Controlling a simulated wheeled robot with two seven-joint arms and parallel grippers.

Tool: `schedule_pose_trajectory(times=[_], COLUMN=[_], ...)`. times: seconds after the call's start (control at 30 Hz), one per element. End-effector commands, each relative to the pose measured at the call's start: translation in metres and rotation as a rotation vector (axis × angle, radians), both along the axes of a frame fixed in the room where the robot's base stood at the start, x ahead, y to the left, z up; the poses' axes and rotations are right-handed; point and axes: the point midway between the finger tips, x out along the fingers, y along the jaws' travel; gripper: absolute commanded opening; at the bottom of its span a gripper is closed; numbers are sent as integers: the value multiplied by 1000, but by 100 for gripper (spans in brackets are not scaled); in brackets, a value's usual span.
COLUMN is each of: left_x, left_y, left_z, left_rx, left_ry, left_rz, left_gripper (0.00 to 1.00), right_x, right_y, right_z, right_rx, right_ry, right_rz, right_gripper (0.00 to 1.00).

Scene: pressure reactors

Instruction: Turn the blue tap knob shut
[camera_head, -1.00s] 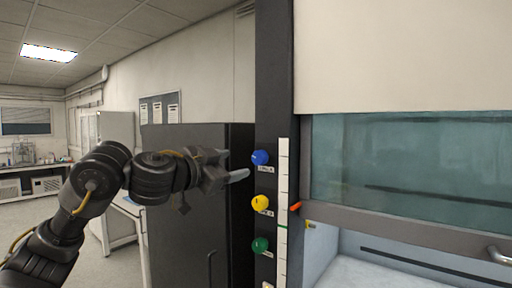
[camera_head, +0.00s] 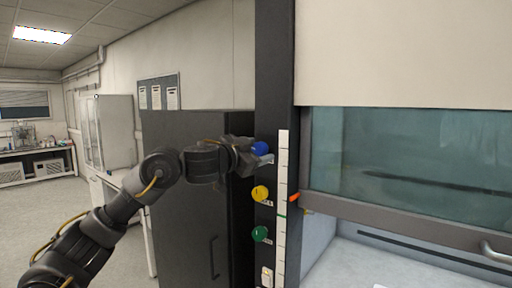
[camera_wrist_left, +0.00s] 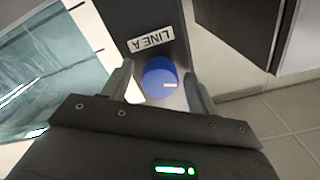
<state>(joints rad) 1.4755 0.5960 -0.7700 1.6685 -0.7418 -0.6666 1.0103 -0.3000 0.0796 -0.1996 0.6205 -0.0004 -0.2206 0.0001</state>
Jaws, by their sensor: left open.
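The blue tap knob (camera_head: 260,148) is the top one of a column of knobs on the dark post of the fume hood. My left gripper (camera_head: 262,158) is at the blue knob and partly covers it in the head view. In the left wrist view the blue knob (camera_wrist_left: 160,77) lies between the two open fingers (camera_wrist_left: 158,88), with a label reading "LINE A" beside it. A pale mark shows on the knob's face. I cannot tell whether either finger touches it. My right gripper is not in view.
Below the blue knob are a yellow knob (camera_head: 260,193) and a green knob (camera_head: 260,233) on the same post. A white scale strip (camera_head: 282,185) runs to their right. A dark cabinet (camera_head: 195,225) stands to the left, close behind my left arm.

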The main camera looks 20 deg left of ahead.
Motion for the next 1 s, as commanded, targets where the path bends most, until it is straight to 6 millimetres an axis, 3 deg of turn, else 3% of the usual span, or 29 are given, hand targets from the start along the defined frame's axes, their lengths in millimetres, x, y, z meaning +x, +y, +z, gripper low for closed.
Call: schedule_pose_trajectory(times=[0.27, 0.6, 1.0], left_x=[1, 1, 1], left_y=[-1, 0, 0], left_z=[0, 0, -1], left_rx=[0, 0, 81], left_ry=[-1, -1, -35], left_rz=[-1, -1, 0], left_gripper=[58, 15, 15], right_x=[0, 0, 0], right_y=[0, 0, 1], right_z=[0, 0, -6], right_rx=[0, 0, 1], right_ry=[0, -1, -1], right_rz=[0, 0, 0], right_gripper=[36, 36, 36])
